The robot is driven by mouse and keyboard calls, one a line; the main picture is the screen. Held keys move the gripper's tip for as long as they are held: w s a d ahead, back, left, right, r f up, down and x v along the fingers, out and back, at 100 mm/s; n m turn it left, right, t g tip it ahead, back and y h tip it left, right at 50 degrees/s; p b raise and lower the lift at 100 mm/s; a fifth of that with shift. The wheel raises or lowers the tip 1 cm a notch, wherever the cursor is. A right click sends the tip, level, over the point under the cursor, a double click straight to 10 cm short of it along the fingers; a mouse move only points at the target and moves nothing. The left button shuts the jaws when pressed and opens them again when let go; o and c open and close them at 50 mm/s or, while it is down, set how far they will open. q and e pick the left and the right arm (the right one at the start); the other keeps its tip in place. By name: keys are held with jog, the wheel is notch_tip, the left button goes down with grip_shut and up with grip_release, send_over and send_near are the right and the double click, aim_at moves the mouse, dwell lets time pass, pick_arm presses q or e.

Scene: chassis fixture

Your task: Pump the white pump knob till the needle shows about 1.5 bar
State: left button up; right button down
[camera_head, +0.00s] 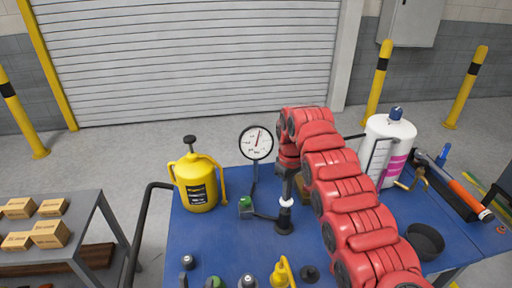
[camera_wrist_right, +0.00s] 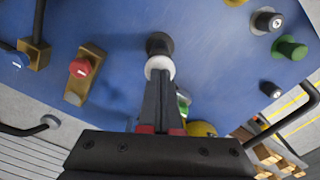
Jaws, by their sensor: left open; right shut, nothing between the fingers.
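The white pump knob (camera_head: 286,202) sits on a black pump post (camera_head: 284,225) on the blue table. In the right wrist view the knob (camera_wrist_right: 160,65) lies right at my fingertips. My right gripper (camera_head: 287,194) points down onto the knob from above. Its fingers (camera_wrist_right: 159,76) are shut together with nothing between them; I cannot tell whether they touch the knob. The round white gauge (camera_head: 256,143) stands behind and left of the pump. Its red needle points nearly straight up, slightly right; the figures are too small to read. My left gripper is not in view.
A green knob (camera_head: 246,203) stands left of the pump. A yellow can (camera_head: 198,183) is at the table's left, a white bottle (camera_head: 401,135) at the back right. Several small fittings line the front edge. My red right arm covers much of the table's middle.

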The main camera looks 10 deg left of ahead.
jog(key=shift+f, duration=0.7)
notch_tip(320, 180, up, 5)
jog(key=p, duration=0.3)
jog(key=shift+f, duration=0.15)
notch_tip(320, 180, up, 6)
jog(key=p, duration=0.5)
jog(key=shift+f, duration=0.15)
